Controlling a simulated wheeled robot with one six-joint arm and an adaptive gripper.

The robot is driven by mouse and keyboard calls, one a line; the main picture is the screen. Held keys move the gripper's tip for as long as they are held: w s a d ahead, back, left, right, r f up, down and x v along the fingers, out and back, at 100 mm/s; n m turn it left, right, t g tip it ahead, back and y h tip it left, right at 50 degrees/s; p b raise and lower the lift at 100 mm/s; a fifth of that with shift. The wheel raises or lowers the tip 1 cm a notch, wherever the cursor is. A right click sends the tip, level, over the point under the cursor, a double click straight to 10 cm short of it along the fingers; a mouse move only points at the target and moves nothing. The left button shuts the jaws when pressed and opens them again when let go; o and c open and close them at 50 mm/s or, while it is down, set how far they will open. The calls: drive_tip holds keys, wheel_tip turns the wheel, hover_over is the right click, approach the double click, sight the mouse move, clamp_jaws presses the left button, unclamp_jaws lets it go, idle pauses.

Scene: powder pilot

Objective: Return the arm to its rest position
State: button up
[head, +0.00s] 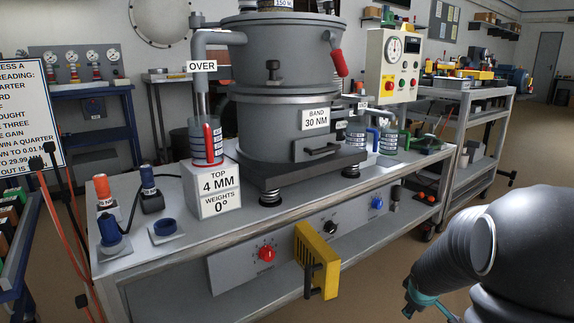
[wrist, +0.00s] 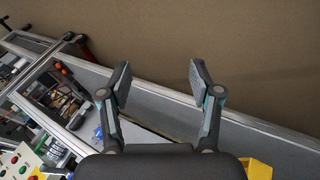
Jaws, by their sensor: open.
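My gripper (wrist: 158,85) is open and empty in the wrist view, its two fingers wide apart. Beyond the fingers are the metal frame edge of a bench and brown floor. In the head view my grey arm fills the lower right, in front of the bench (head: 150,262) and to the right of its yellow handle piece (head: 317,262). The gripper's fingers cannot be made out there; only a teal and black part shows at the bottom edge.
A large grey sieve machine (head: 285,60) stands on the bench, with a control box (head: 393,65) at its right. A grey cart (head: 480,125) stands behind on the right. A blue rack (head: 20,245) and hanging cables are at the left. Open floor (head: 535,150) lies on the right.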

drive_tip(key=s+a+r+m+y+p, duration=0.1)
drive_tip(key=s+a+r+m+p, duration=0.2)
drive_tip(key=s+a+r, duration=0.6)
drive_tip(key=s+a+r+m+y+p, duration=0.2)
drive_tip(key=s+a+r+p, duration=0.3)
drive_tip(key=s+a+r, duration=0.4)
drive_tip(key=s+r+m, duration=0.1)
drive_tip(key=s+r, duration=0.6)
drive_tip(key=s, duration=0.1)
drive_tip(key=shift+s+a+r+m, duration=0.15)
drive_tip(key=shift+s+a+m, duration=0.05)
drive_tip(key=shift+s+m, duration=0.15)
